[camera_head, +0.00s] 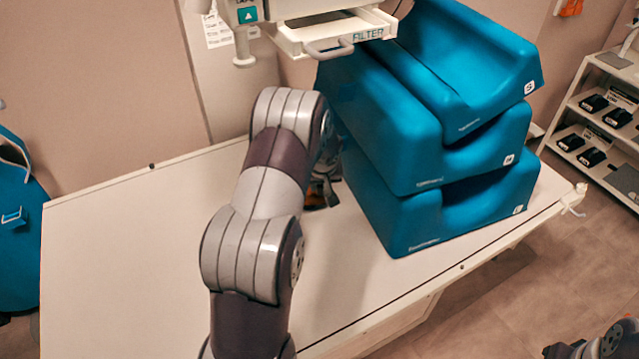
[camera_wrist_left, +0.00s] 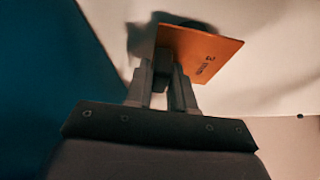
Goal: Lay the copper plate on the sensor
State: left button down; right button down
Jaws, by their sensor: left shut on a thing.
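The copper plate (camera_wrist_left: 203,52) is a flat orange-copper sheet with small dark print, seen in the left wrist view. My left gripper (camera_wrist_left: 166,76) is shut on one edge of it, and the plate sticks out to the right of the fingers. In the head view my left gripper (camera_head: 322,188) is mostly hidden behind my own arm, low over the table and close to the blue blocks. Only a small orange patch of the plate (camera_head: 315,198) shows there. I cannot make out the sensor in either view. The fingers of my right gripper do not show.
Several blue foam blocks (camera_head: 410,215) are stacked on the white table (camera_head: 130,240), right beside my left gripper. A white machine head with a tray marked FILTER (camera_head: 335,33) hangs above. A shelf (camera_head: 600,120) with black items stands right. The table's left part is clear.

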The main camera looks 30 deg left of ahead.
pick_arm(q)
jog(key=shift+f, duration=0.3)
jog(key=shift+s, duration=0.1)
jog(key=c, duration=1)
grip_release()
jog(key=shift+f, duration=0.1)
jog(key=shift+o, duration=0.2)
